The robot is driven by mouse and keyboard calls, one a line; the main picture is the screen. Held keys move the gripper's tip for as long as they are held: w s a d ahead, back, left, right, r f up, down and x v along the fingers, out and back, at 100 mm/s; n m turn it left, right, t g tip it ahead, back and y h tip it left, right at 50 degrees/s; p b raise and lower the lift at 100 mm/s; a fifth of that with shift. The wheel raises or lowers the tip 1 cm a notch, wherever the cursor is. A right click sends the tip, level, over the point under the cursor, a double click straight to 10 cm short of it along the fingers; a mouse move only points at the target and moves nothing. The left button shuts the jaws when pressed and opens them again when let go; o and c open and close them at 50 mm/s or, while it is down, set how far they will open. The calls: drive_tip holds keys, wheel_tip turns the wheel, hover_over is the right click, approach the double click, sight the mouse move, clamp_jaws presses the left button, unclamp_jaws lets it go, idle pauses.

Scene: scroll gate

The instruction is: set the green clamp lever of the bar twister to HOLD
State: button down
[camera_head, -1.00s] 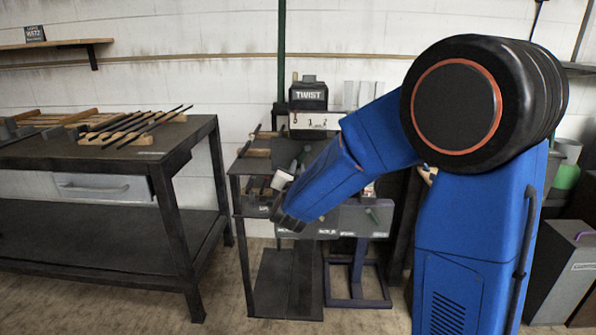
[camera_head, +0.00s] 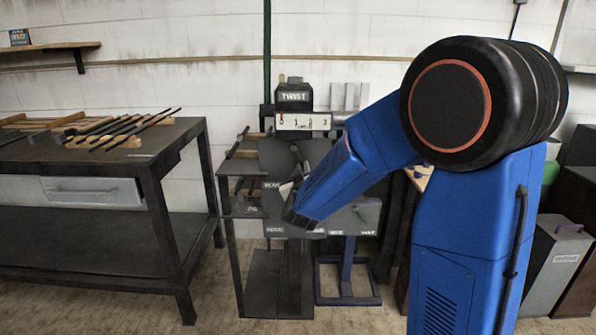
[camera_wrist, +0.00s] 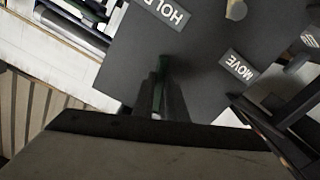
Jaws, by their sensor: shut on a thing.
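The bar twister, with its TWIST sign (camera_head: 294,97) and number plate (camera_head: 303,121), stands in the middle of the head view behind my arm. In the wrist view my gripper (camera_wrist: 161,88) is shut on the green clamp lever (camera_wrist: 163,70), of which only a thin strip shows between the dark fingers. The lever is in front of a dark plate, nearer the HOLD label (camera_wrist: 167,12) than the MOVE label (camera_wrist: 237,67). In the head view my forearm and wrist hide much of the plate.
A dark workbench (camera_head: 60,157) with several bars on wooden rests stands at the left. A grey box (camera_head: 556,255) stands on the right. Floor is clear between bench and twister.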

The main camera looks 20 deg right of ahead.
drive_tip(key=shift+s+d+r+n, duration=0.1)
drive_tip(key=shift+d+r+n, duration=0.15)
drive_tip(key=shift+n, duration=0.25)
drive_tip(key=shift+s+d+r+n, duration=0.1)
drive_tip(key=shift+d+n, duration=0.15)
drive_tip(key=shift+n, duration=0.25)
drive_tip(key=c, duration=1.8)
unclamp_jaws()
drive_tip(key=shift+o, duration=0.2)
drive_tip(key=v, duration=1.2)
drive_tip(key=shift+r, duration=0.1)
